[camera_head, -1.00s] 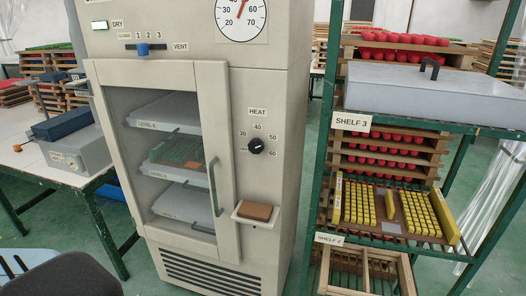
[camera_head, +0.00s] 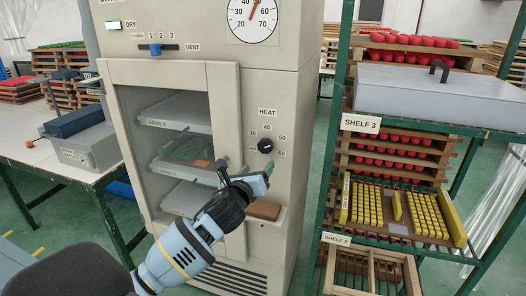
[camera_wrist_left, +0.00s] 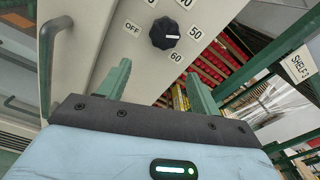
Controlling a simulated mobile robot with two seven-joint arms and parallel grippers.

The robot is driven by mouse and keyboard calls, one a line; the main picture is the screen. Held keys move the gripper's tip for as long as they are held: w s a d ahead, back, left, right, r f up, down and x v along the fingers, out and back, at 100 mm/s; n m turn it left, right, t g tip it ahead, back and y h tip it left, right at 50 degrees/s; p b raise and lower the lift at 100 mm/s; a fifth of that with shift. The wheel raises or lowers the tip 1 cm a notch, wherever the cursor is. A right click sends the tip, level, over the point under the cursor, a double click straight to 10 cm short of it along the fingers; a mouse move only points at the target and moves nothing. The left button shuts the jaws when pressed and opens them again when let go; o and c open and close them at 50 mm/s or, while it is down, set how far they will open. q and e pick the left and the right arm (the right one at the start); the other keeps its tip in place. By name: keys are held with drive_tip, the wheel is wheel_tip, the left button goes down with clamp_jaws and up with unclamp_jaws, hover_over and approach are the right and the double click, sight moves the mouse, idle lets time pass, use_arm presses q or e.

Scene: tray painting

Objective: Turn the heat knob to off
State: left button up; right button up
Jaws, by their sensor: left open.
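The black heat knob (camera_head: 265,146) is on the beige cabinet's front, under the HEAT label and ringed by temperature marks. In the left wrist view the knob (camera_wrist_left: 164,33) shows ahead, beyond the fingertips. Its white pointer line points roughly toward 50, and the OFF mark (camera_wrist_left: 132,27) is to its left. My left gripper (camera_head: 246,170) is in front of the cabinet, just below the knob, and covers the lower left marks in the head view. Its two green fingers (camera_wrist_left: 160,78) are apart with nothing between them, and do not touch the knob. My right gripper is out of view.
The cabinet's door handle (camera_wrist_left: 52,50) stands out left of the gripper. A small ledge with a brown block (camera_head: 264,210) sticks out below the knob. A green-framed shelf rack (camera_head: 335,150) stands close on the right. A table (camera_head: 35,150) is on the left.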

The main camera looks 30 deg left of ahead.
sight(264, 147)
use_arm(q)
drive_tip(key=shift+m+y, duration=0.4)
drive_tip(key=shift+w+a+r, duration=0.4)
drive_tip(key=shift+w+a, duration=0.05)
drive_tip(key=shift+w, duration=0.9)
drive_tip(key=shift+w+a+r, duration=0.4)
drive_tip(key=shift+w+a, duration=0.05)
drive_tip(key=shift+w, duration=0.95)
drive_tip(key=shift+w+a+r, duration=0.4)
drive_tip(key=shift+w+a, duration=0.05)
drive_tip(key=shift+w, duration=0.9)
drive_tip(key=shift+c, duration=0.4)
drive_tip(key=c, duration=0.9)
